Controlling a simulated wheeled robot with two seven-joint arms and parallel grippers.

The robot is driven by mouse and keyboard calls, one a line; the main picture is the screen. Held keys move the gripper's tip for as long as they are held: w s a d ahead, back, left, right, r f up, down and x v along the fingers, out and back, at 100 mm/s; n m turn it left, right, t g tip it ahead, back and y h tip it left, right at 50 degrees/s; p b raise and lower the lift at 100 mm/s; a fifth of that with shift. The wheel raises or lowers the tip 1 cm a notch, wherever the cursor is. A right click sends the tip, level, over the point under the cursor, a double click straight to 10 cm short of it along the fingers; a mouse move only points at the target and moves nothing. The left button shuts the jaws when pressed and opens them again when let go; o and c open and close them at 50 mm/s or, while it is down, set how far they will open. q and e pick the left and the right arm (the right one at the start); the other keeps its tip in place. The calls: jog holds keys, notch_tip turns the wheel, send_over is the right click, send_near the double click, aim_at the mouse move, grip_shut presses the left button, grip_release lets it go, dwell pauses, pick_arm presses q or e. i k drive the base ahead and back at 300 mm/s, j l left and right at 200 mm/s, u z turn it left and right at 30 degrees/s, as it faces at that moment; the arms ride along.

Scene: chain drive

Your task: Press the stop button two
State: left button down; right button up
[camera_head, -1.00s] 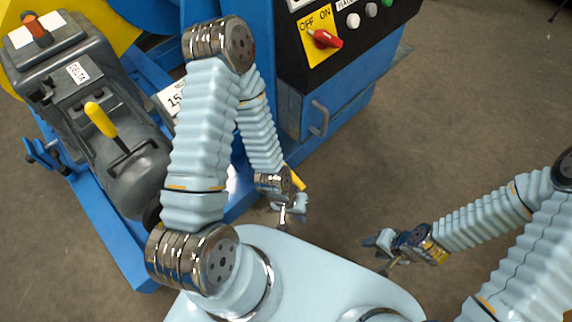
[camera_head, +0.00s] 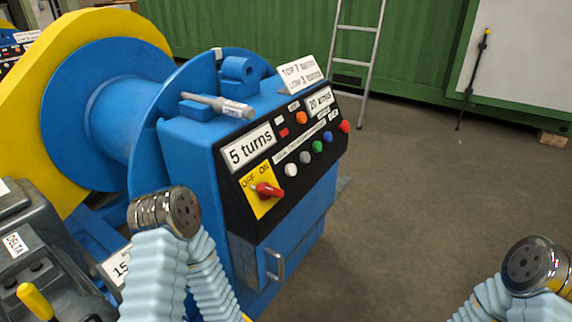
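The blue machine's black control panel (camera_head: 285,150) faces me at the centre. A slanted row of round buttons on it runs white (camera_head: 291,170), grey (camera_head: 305,157), green (camera_head: 317,146), blue (camera_head: 328,136) and red (camera_head: 344,127). An orange button (camera_head: 302,118) and a small red piece (camera_head: 284,132) sit above the row. The small labels are too blurred to tell which is stop button two. A red rotary switch (camera_head: 267,190) sits on a yellow OFF/ON plate. Both my grippers are below the picture; only my arms show, away from the buttons.
A sign (camera_head: 302,74) and a grey-handled tool (camera_head: 217,104) are on top of the machine. A blue drum (camera_head: 105,105) with a yellow rim stands left. A grey lever unit (camera_head: 40,240) is at lower left. The floor right of the panel is clear. A ladder (camera_head: 357,55) stands behind.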

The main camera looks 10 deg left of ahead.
aim_at(344, 126)
jog(key=i+l+z, duration=0.15)
jog(key=l, duration=0.2)
jog(key=i+l+z, duration=0.15)
jog(key=l, duration=0.15)
jog(key=i+l+u, duration=0.3)
jog(key=l, duration=0.15)
